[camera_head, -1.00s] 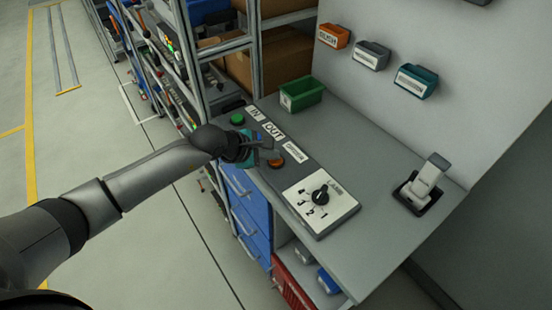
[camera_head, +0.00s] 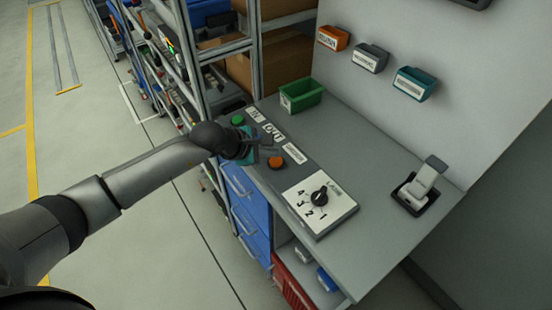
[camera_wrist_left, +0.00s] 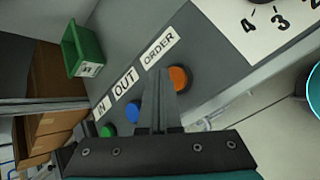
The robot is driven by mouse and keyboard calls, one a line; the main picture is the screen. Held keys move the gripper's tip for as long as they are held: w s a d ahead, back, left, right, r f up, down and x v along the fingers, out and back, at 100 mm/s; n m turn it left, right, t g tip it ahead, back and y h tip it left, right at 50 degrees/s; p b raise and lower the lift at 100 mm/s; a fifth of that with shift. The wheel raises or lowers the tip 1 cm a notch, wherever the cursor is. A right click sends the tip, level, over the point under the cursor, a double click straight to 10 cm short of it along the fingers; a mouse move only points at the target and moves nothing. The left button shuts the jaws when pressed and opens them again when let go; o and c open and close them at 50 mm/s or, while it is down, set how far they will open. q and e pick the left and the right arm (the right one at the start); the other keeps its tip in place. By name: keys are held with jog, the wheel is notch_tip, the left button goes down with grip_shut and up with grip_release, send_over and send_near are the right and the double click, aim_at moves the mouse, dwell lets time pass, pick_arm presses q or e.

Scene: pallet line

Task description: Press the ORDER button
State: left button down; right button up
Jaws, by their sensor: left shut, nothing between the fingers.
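The ORDER button is the orange one (camera_head: 276,163) on the grey panel strip at the desk's edge. In the left wrist view the orange button (camera_wrist_left: 178,78) sits below the ORDER label (camera_wrist_left: 161,47). My left gripper (camera_head: 266,146) is shut and empty, its fingertips just left of and above the button in the head view. In the left wrist view the closed fingers (camera_wrist_left: 160,78) overlap the view right beside the orange button; I cannot tell whether they touch it. My right gripper is not in view.
A green button (camera_head: 238,119) and a blue button (camera_wrist_left: 133,111) share the strip, with IN and OUT labels. A black rotary knob (camera_head: 320,198) on a white plate stands nearer. A green bin (camera_head: 301,95) is behind, and a grey device in a black holder (camera_head: 418,188) is at right.

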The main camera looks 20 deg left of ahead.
aim_at(272, 162)
pick_arm(q)
jog(key=shift+r+p, duration=2)
jog(key=shift+r, duration=0.6)
jog(key=shift+f, duration=0.1)
